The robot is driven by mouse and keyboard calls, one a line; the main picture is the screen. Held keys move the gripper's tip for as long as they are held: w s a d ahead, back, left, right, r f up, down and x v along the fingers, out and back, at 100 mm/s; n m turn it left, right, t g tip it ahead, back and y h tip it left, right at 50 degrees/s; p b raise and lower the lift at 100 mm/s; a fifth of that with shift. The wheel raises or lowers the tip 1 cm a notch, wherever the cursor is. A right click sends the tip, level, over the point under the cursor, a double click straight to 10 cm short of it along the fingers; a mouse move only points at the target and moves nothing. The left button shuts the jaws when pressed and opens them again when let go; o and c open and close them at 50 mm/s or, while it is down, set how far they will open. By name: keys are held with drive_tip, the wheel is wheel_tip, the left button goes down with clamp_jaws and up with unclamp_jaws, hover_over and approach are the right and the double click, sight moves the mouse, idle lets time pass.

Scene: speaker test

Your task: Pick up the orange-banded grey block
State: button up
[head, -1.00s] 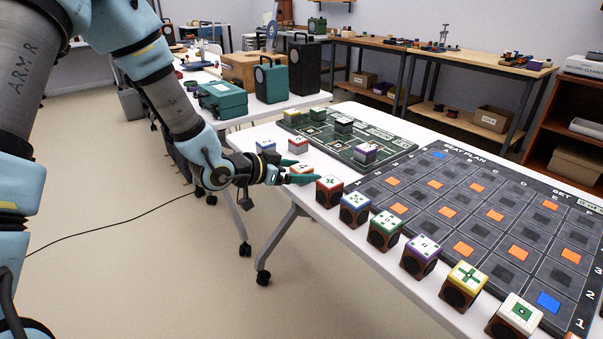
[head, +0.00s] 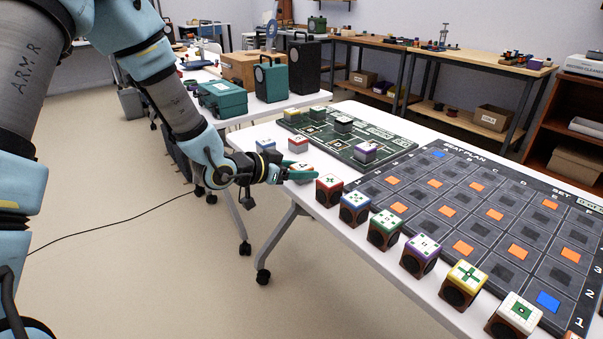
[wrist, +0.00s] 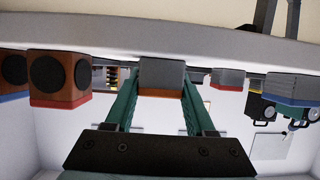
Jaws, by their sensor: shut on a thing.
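The orange-banded grey block (wrist: 162,75) sits between the two green fingers of my gripper (wrist: 160,92) in the wrist view, which shows the scene upside down. The fingers press on its two sides, and its orange band faces my gripper's palm.
A row of banded blocks runs along the table edge, the nearest being a red-topped block (head: 329,189) just right of my gripper. A grey block with a red band (head: 298,144) stands behind. The dark seat-plan board (head: 372,193) and a green board (head: 390,153) lie beyond.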

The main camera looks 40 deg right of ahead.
clamp_jaws()
